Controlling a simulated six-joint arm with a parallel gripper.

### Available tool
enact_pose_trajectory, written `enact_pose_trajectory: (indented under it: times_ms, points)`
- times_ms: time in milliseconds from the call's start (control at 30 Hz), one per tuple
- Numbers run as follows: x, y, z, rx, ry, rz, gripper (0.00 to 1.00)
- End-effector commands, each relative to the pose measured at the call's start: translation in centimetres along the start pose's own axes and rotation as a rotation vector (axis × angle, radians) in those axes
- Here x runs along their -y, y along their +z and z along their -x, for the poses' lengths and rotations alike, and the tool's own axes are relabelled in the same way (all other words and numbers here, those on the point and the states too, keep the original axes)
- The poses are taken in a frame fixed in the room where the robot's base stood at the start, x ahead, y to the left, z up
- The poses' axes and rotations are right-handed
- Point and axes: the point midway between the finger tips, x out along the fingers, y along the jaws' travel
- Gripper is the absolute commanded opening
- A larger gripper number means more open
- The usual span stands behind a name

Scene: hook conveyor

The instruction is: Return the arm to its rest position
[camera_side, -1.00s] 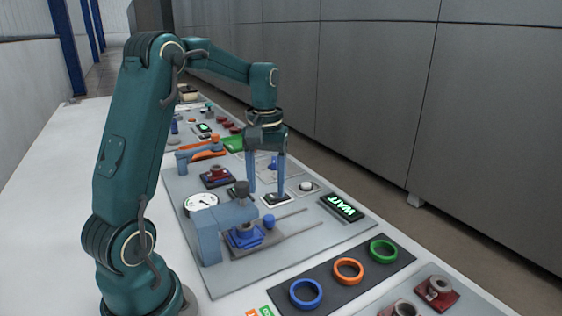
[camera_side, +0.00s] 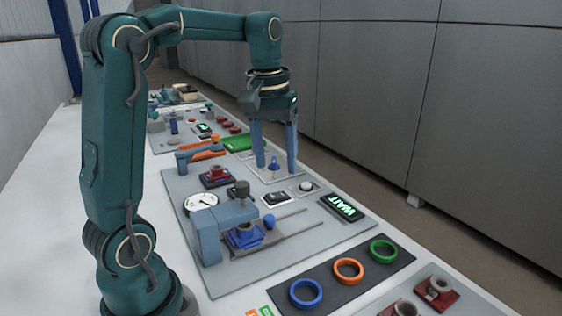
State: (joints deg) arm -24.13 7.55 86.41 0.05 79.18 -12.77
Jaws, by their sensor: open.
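My gripper (camera_side: 276,169) points down with its two blue fingers apart and nothing held between them. It is over the back right of the grey work plate, around a small blue peg (camera_side: 273,163) on a light square pad (camera_side: 270,175). I cannot tell whether the fingertips touch the pad. My teal arm reaches over from the left, its elbow high and its forearm nearly level.
Below the gripper are a black switch (camera_side: 276,198), a white button (camera_side: 306,187) and a "WAIT" display (camera_side: 341,207). A blue press frame (camera_side: 209,238) with a gauge (camera_side: 201,202) stands left. Blue (camera_side: 306,293), orange (camera_side: 348,271) and green (camera_side: 383,250) rings lie in front.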

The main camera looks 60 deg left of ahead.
Motion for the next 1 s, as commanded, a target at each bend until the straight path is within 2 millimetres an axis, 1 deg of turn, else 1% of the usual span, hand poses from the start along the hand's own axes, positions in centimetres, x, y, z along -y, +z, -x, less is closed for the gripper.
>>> enact_pose_trajectory:
  times_ms: [33, 100, 233, 367, 400, 533, 633, 767, 1000]
  points:
    - [-0.9, 1.6, 1.1, -0.037, 0.015, -0.055, 0.64]
    - [-1.8, 3.5, 1.9, -0.079, 0.035, -0.124, 0.64]
    - [-2.9, 7.3, 2.6, -0.155, 0.074, -0.253, 0.64]
    - [-3.2, 10.9, 2.3, -0.230, 0.116, -0.382, 0.64]
    - [-3.2, 11.9, 2.0, -0.252, 0.129, -0.421, 0.64]
    - [-3.0, 14.7, 0.5, -0.311, 0.163, -0.531, 0.64]
    - [-2.7, 15.8, -0.8, -0.334, 0.173, -0.582, 0.64]
    - [-2.5, 16.2, -2.1, -0.335, 0.168, -0.610, 0.64]
    - [-2.7, 15.9, -2.0, -0.355, 0.170, -0.626, 0.64]
